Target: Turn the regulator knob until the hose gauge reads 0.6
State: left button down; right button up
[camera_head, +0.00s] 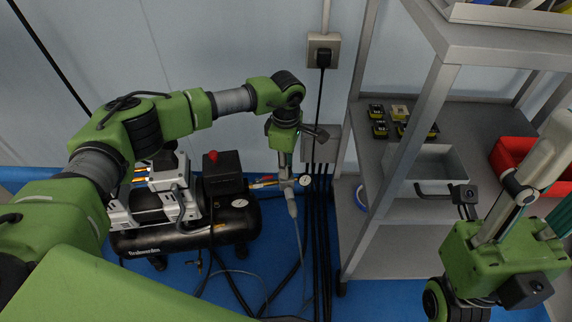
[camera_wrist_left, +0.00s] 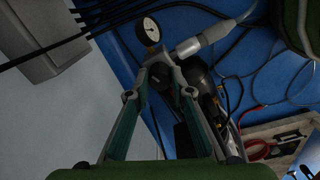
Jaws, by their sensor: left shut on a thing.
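My left gripper (camera_head: 284,174) reaches down to the air fitting by the wall, right of the compressor. In the left wrist view its fingers (camera_wrist_left: 160,72) are shut on the dark regulator knob (camera_wrist_left: 160,77), which is partly hidden between the tips. The round white hose gauge (camera_wrist_left: 150,29) sits just beyond the fingertips; it also shows in the head view (camera_head: 305,180). Its dial is too small to read. My right gripper (camera_head: 530,205) is at the right edge, away from the regulator; its finger opening is unclear.
A black compressor (camera_head: 185,238) stands on the blue floor, left of the regulator. Dark hoses (camera_head: 319,235) run down the wall beside it. A grey shelf (camera_head: 395,210) with a bin (camera_head: 430,165) and a red crate (camera_head: 510,152) stands to the right.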

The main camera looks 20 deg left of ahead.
pick_arm(q)
jog(key=c, duration=1.8)
grip_release()
notch_tip(320, 180, up, 12)
jog(key=shift+s, duration=0.1)
